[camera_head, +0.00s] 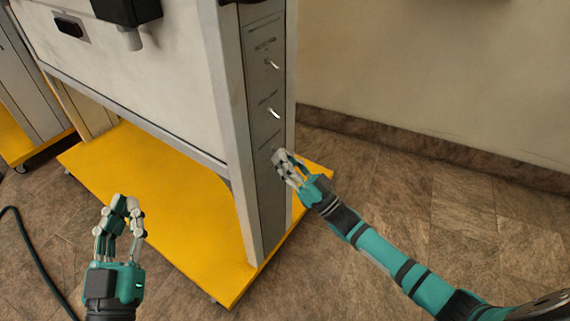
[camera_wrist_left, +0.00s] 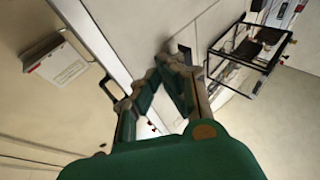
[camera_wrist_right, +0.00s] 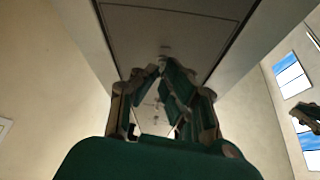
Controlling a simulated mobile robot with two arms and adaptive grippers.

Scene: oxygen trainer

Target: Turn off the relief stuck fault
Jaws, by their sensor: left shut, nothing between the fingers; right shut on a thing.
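A dark narrow panel (camera_head: 264,85) on the upright end of the trainer carries a column of small toggle switches under small labels. The upper switch (camera_head: 273,65) and the middle switch (camera_head: 275,113) are bare and stick out from the panel. My right gripper (camera_head: 279,156) is at the lowest switch position and is shut on the switch there. Its fingers hide that switch, so I cannot tell which way it points. The labels are too small to read surely. My left gripper (camera_head: 126,203) is shut and empty, in front of the yellow base, away from the panel.
The trainer stands on a yellow wheeled base (camera_head: 165,190). A dark cable (camera_head: 38,260) lies on the tiled floor at the left. Another yellow-based unit (camera_head: 14,135) is at the far left. The floor right of the trainer is clear up to the wall.

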